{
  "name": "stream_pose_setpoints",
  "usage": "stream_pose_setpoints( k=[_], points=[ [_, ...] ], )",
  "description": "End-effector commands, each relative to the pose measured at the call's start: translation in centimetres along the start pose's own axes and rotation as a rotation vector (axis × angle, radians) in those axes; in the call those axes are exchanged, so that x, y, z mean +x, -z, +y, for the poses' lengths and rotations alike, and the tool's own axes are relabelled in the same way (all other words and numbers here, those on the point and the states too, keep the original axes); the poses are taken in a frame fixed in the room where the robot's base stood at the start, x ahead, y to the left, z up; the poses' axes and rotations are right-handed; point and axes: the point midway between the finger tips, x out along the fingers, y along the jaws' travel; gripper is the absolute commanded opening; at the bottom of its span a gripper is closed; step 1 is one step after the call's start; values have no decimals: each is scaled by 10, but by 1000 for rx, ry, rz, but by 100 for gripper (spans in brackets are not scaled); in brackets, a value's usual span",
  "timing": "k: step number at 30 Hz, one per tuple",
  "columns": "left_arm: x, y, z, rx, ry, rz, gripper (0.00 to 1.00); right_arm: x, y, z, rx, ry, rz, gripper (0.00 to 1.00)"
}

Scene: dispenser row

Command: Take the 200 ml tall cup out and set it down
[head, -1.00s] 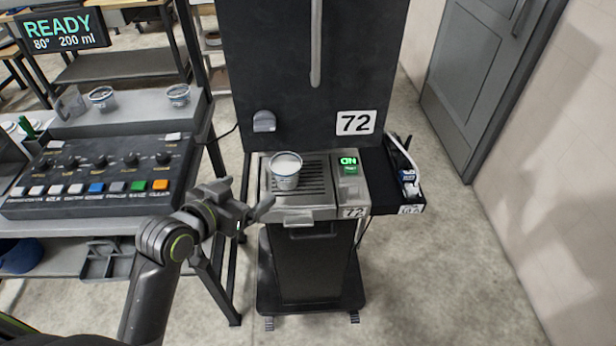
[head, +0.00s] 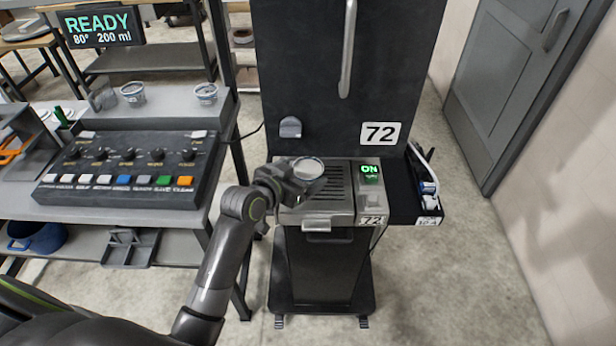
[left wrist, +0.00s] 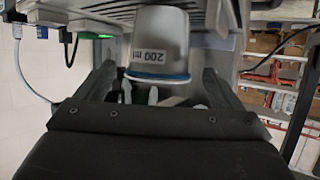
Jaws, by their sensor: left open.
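The cup (head: 308,167) stands on the slotted drip tray of dispenser 72, its light round top showing in the head view. My left gripper (head: 302,184) is at the cup and hides its lower side there. In the left wrist view, which looks upside down, the cup (left wrist: 159,45) is grey with a blue band and the print "200 ml". The open fingers of my left gripper (left wrist: 160,78) stand on either side of it, with gaps visible. I cannot tell how deep the cup sits between them. My right gripper is not in view.
The drip tray (head: 338,186) has free room right of the cup, beside a green "ON" light (head: 370,170). A control panel (head: 130,168) with knobs and coloured buttons is at left, with cups (head: 133,93) behind it. A display (head: 103,27) reads READY, 80°, 200 ml.

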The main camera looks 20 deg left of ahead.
Motion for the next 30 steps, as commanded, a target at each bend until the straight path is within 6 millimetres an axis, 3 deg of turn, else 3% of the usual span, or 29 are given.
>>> stream_pose_setpoints(
  k=[15, 25, 30],
  points=[
    [48, 4, 2, 0, -1, 0, 88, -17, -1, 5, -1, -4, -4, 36],
    [52, 3, 2, 0, 0, 1, 88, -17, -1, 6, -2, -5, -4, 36],
    [52, 3, 2, 0, 0, 0, 67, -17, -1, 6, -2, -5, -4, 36]
  ],
)
